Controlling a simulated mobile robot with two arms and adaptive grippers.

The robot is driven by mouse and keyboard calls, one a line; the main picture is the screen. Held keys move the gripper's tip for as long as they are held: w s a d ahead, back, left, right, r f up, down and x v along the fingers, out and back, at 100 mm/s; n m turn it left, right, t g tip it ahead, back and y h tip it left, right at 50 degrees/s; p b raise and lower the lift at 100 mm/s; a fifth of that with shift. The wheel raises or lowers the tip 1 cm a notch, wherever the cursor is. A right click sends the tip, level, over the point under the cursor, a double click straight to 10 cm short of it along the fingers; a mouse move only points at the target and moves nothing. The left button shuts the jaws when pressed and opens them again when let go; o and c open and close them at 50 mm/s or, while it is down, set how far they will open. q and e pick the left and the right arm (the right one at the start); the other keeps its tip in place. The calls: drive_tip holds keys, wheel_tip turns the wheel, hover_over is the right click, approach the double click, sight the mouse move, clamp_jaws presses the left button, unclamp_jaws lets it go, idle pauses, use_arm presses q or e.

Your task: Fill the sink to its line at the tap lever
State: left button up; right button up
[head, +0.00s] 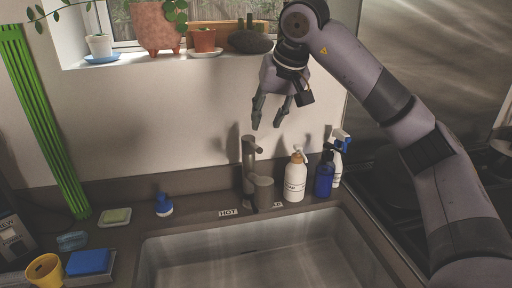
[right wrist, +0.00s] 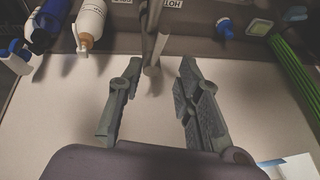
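The grey tap (head: 249,168) stands behind the sink, with a short cylindrical part (head: 263,194) in front of it; I cannot tell which part is the lever. A HOT label (head: 228,212) lies at its left; a second label at its right is partly hidden. The sink (head: 160,262) shows a bare-looking basin; I make out no clear water level or fill line. My right gripper (head: 268,124) is open and empty, above the tap and apart from it. In the right wrist view the tap (right wrist: 153,45) shows beyond the open fingers (right wrist: 155,75). My left gripper is out of view.
A white pump bottle (head: 295,178), a blue bottle (head: 324,176) and a spray bottle (head: 338,155) stand right of the tap. A blue brush (head: 163,205), a soap dish (head: 115,217), a blue sponge (head: 88,262) and a yellow cup (head: 44,270) are left. Potted plants line the sill.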

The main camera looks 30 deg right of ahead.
sight(256, 148)
drive_tip(key=p+x, duration=0.2)
drive_tip(key=x, duration=0.9)
drive_tip(key=shift+w+d+f, duration=0.1)
drive_tip(key=shift+w+f, duration=0.05)
drive_tip(key=shift+f, duration=0.15)
drive_tip(key=shift+c, duration=0.2)
clamp_jaws()
